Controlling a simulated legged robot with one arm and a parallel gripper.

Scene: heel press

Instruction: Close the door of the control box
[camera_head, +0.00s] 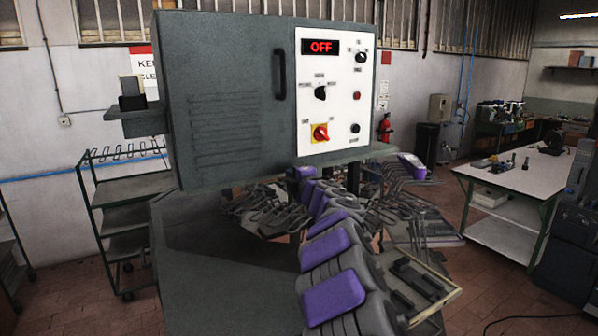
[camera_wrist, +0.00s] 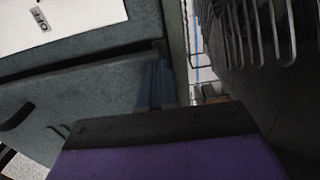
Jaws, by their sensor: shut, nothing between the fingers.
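The grey control box fills the upper middle of the head view. Its door (camera_head: 225,105) has louvred slots and a dark vertical handle (camera_head: 279,73). The white panel (camera_head: 345,85) to its right shows a red OFF display and knobs. The door looks nearly in line with the panel; I cannot tell whether a small gap remains. In the wrist view the box appears turned, with the door (camera_wrist: 75,95) below the panel (camera_wrist: 75,15) and an edge between them. My gripper (camera_wrist: 157,84) shows as bluish fingers, shut and empty, near the box's edge. I cannot make it out in the head view.
Purple pads (camera_head: 333,297) on dark parts run beneath the box. Wire racks (camera_head: 270,213) stand below and behind it. A green-framed cart (camera_head: 125,187) is at left and a white-topped table (camera_head: 515,178) at right. Open brick floor (camera_head: 490,290) lies at lower right.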

